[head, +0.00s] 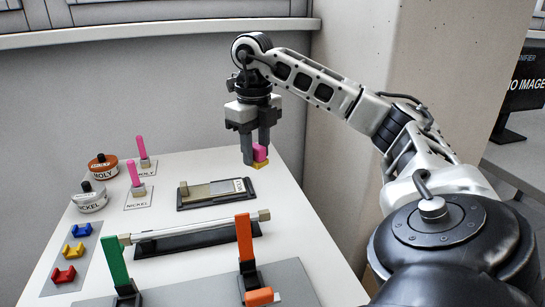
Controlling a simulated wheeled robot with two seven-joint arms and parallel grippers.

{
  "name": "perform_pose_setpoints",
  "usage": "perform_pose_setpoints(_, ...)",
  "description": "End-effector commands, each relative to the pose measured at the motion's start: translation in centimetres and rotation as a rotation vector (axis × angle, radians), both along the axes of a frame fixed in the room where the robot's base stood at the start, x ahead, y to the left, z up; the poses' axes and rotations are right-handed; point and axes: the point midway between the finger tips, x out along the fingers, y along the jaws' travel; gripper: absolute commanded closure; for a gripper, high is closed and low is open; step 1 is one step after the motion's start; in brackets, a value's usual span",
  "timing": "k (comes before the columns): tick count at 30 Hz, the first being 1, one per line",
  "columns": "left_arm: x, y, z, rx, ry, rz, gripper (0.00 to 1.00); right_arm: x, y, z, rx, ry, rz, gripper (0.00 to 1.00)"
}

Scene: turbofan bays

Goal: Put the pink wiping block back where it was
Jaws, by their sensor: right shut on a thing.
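The pink wiping block (260,153) with a yellow underside is between the fingers of my right gripper (256,146). My right gripper is shut on it, pointing down. The block is near the back right of the white table (305,235); I cannot tell whether its underside touches the table or hangs just above it. The fingers hide part of the block. My left gripper is not in view.
A dark tray with a labelled plate (216,192) lies just left of the block. A pale rod (195,228) rests on a black cradle, by green (115,264) and orange (245,240) uprights. Tins (89,197), pink-handled brushes (135,175) and coloured clips (73,252) are at left.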

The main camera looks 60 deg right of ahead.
Motion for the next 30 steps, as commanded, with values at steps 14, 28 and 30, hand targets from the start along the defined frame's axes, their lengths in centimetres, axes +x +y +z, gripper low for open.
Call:
perform_pose_setpoints(14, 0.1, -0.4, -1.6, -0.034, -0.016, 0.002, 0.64, -4.3, -1.3, -0.4, 0.006, 0.002, 0.216, 0.86)
perform_pose_setpoints(28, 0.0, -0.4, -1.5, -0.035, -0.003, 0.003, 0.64, 1.5, -9.2, -7.1, 0.005, 0.002, 0.214, 0.86)
perform_pose_setpoints(30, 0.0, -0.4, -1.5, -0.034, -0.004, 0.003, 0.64, 2.0, -9.8, -8.0, 0.005, 0.001, 0.215, 0.86)
